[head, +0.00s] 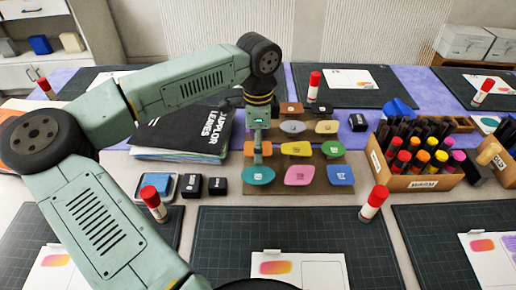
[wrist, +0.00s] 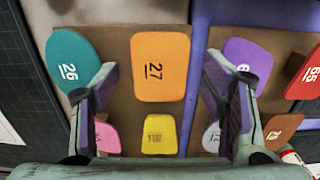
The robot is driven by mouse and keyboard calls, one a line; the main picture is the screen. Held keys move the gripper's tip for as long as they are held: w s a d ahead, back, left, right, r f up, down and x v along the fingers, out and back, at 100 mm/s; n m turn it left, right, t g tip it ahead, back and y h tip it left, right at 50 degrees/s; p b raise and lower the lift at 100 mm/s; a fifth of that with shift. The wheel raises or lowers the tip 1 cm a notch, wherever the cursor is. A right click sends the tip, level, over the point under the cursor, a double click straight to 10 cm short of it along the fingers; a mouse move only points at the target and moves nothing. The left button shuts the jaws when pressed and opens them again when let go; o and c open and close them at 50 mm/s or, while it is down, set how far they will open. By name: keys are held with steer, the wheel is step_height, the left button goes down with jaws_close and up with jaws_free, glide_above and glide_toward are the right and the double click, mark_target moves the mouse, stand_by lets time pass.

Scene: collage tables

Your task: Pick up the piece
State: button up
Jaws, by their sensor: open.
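Numbered pieces lie in rows on brown boards; the task does not say which one is "the piece". In the wrist view an orange piece marked 27 (wrist: 160,52) lies between and just beyond the fingers of my gripper (wrist: 160,105). The gripper is open and empty. A teal piece marked 26 (wrist: 68,50) is left of it, a purple piece (wrist: 243,62) right, and a yellow piece (wrist: 158,135) below. In the head view my gripper (head: 260,152) hangs over the left column, above the teal piece (head: 258,176), partly hiding the orange one. A pink piece (head: 299,176) lies beside the teal one.
A wooden box of markers (head: 409,178) stands right of the boards. A black folder (head: 185,130) lies left. Small black blocks (head: 191,186) and an ink pad (head: 158,189) are front left. Red-capped glue sticks (head: 374,203) stand near the dark cutting mats (head: 225,235).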

steer(key=c, duration=0.8)
steer(key=shift+r, duration=0.1)
steer(key=shift+c, duration=0.2)
steer(key=shift+r+p, duration=0.3)
steer(key=shift+p, duration=0.35)
step_height(320, 180, up, 3)
steer(key=shift+f+b, duration=0.15)
steer(key=shift+b, duration=0.8)
steer(key=s+d+r+b, duration=0.2)
steer(key=s+d+b, duration=0.2)
steer(key=s+d, duration=0.7)
steer(key=shift+s+b, duration=0.25)
steer(key=shift+b, duration=0.1)
steer(key=shift+s+d, duration=0.1)
